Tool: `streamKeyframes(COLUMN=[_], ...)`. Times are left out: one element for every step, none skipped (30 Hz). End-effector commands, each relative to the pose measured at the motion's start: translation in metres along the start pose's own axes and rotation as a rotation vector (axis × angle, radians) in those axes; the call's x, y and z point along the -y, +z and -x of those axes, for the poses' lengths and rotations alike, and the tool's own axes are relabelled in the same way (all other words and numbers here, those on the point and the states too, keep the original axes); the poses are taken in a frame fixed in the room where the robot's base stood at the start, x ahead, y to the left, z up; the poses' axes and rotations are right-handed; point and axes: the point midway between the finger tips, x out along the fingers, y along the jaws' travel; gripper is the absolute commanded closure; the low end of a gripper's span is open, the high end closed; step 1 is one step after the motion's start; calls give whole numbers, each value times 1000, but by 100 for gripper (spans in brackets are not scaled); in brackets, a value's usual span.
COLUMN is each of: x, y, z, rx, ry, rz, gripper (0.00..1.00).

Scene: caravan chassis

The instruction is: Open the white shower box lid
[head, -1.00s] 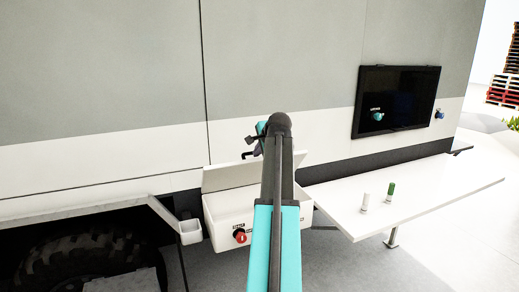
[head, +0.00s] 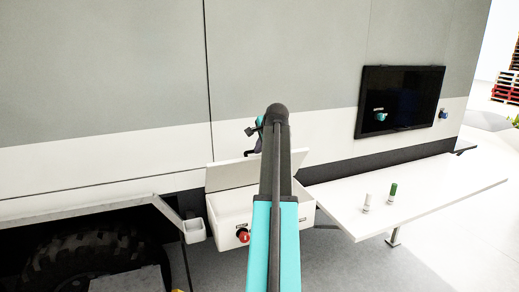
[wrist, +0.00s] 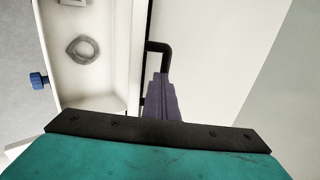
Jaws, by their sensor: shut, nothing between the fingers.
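The white shower box (head: 228,208) stands against the vehicle wall, partly hidden behind my arm. Its white lid (head: 232,174) is raised and leans up at the back. In the wrist view the open box (wrist: 117,55) shows on the left and the lid (wrist: 215,60) on the right. A black handle (wrist: 167,47) shows at the lid's near edge. My gripper (wrist: 161,82) is shut and empty beside the handle; I cannot tell if they touch. In the head view my gripper (head: 256,147) is mostly hidden by my arm, near the lid's upper edge.
A white table (head: 420,195) holds a white bottle (head: 367,203) and a green one (head: 391,193) right of the box. A black panel (head: 402,100) is on the wall. A red knob (head: 243,236) is on the box front. A grey ring (wrist: 82,50) lies inside the box.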

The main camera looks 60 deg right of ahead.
Motion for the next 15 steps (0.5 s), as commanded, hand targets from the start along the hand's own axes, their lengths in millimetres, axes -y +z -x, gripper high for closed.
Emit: streamKeyframes(x=[8, 9, 12, 13, 15, 17, 19, 20, 22, 24, 25, 27, 29, 30, 32], y=[-1, -1, -1, -1, -1, -1, -1, -1, -1, -1, -1, -1, -1, -1, -1], z=[0, -1, -2, -3, -3, -4, -5, -6, -7, -7, -8, -9, -10, -10, -11], rx=[0, 0, 0, 0, 0, 0, 0, 1, 0, 0, -1, 0, 0, 0, 0], ry=[12, 20, 31, 40, 47, 57, 65, 73, 84, 91, 98, 109, 117, 124, 133], rz=[1, 1, 1, 1, 1, 0, 0, 0, 0, 0, 0, 0, 0, 0, 0], gripper=[100, 100, 100, 100, 100, 100, 100, 100, 100, 100, 100, 100, 100, 100, 100])
